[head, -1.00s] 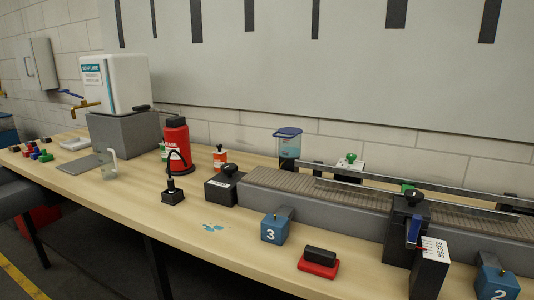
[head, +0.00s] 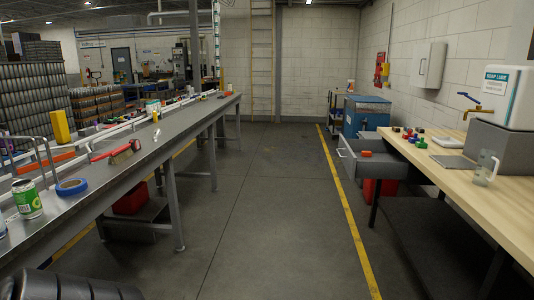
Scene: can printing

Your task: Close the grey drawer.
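The grey drawer (head: 346,162) is in the right half of the head view, beneath the far part of the wooden workbench (head: 448,180). It is pulled out and juts left from the bench toward the aisle. A handle shows on its front, which faces left. A small orange-red object (head: 366,153) shows in its open top. Neither of my grippers is in view, so nothing of mine is seen touching the drawer.
The aisle floor (head: 262,200) is clear between the bench and a long grey conveyor table (head: 130,165) on the left. Blue cabinets (head: 366,115) stand beyond the drawer. A red bin (head: 380,190) is beneath it.

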